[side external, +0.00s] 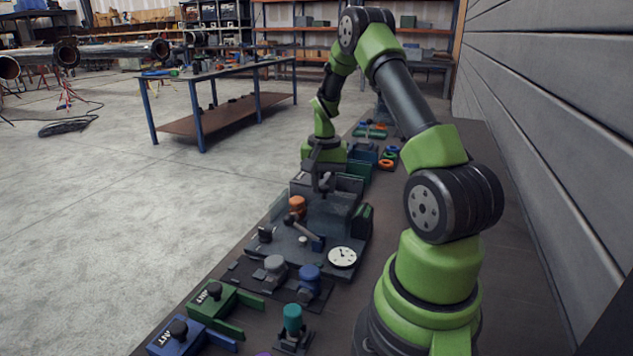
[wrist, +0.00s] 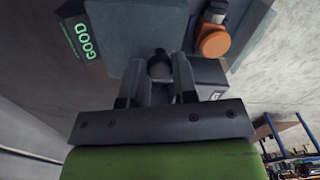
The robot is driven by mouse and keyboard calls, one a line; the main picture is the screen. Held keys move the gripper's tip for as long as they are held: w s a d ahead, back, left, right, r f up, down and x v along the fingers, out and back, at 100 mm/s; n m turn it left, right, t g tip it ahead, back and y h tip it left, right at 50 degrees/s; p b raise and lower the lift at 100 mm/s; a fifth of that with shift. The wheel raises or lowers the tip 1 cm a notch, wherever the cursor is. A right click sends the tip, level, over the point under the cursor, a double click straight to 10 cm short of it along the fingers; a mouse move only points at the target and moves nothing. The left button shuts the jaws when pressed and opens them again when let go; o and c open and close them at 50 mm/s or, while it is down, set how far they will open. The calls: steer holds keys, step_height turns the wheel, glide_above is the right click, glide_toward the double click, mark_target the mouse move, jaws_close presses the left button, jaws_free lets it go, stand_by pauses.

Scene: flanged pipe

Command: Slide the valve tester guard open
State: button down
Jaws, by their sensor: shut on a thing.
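The valve tester (side external: 290,250) stands on the bench, with a round white dial gauge at its near right and an orange-capped valve (side external: 297,206) on its left side. The guard (side external: 340,208) looks like a grey-blue see-through panel over the tester's far part. My gripper (side external: 324,186) points down at the guard. In the wrist view, my gripper (wrist: 160,82) is shut on a dark knob (wrist: 160,65) at the edge of the guard (wrist: 135,25). The orange cap (wrist: 213,42) shows to the right of the guard. The fingertips are small and partly hidden in the side view.
More coloured parts (side external: 375,130) lie beyond my gripper. A grey wall runs along the right. A green lit GOOD sign (wrist: 85,42) shows in the wrist view.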

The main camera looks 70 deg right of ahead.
steer(key=c, duration=0.9)
jaws_free()
step_height(320, 180, up, 10)
steer(key=shift+r, duration=0.1)
steer(key=shift+r, duration=0.4)
